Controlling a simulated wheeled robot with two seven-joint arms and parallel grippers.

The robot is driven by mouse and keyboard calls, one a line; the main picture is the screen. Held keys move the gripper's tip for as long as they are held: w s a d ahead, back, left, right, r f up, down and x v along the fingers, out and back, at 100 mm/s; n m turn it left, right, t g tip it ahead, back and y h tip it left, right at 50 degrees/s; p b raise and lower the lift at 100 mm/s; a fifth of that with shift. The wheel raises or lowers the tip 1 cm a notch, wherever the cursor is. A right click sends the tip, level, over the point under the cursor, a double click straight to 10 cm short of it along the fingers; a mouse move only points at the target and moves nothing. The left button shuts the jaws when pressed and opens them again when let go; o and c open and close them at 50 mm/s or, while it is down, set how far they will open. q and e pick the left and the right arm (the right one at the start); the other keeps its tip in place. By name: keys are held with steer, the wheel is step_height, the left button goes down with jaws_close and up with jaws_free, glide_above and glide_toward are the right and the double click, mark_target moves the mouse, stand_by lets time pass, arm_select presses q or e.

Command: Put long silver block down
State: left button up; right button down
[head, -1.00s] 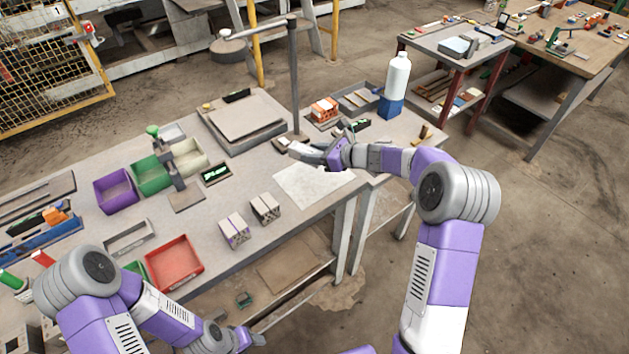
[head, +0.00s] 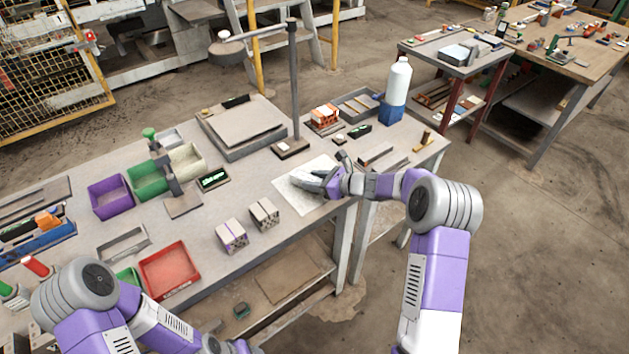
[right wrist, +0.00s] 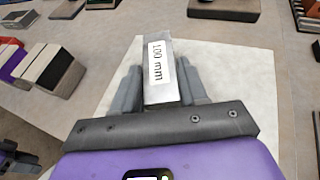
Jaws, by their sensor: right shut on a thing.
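The long silver block (right wrist: 158,72) bears a white label reading "100 mm" and sits lengthwise between the fingers of my right gripper (right wrist: 160,92) in the right wrist view. My right gripper is shut on it. In the head view my right gripper (head: 316,180) is over the white sheet (head: 298,201) on the bench. I cannot tell whether the block touches the sheet. My left gripper (head: 228,345) is at the bottom edge of the head view, low beside the bench front; its fingers are not clear.
A red bin (head: 169,270) is farther left. A flat scale plate (head: 240,130) and a lamp post (head: 294,85) are behind. A white bottle (head: 399,80) stands on a blue block at the back right.

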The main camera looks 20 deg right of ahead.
steer(key=c, duration=0.6)
jaws_free()
steer(key=shift+f, duration=0.15)
steer(key=shift+r, duration=0.3)
steer(key=p+v, duration=0.2)
steer(key=v, duration=1)
steer(key=shift+f, duration=0.1)
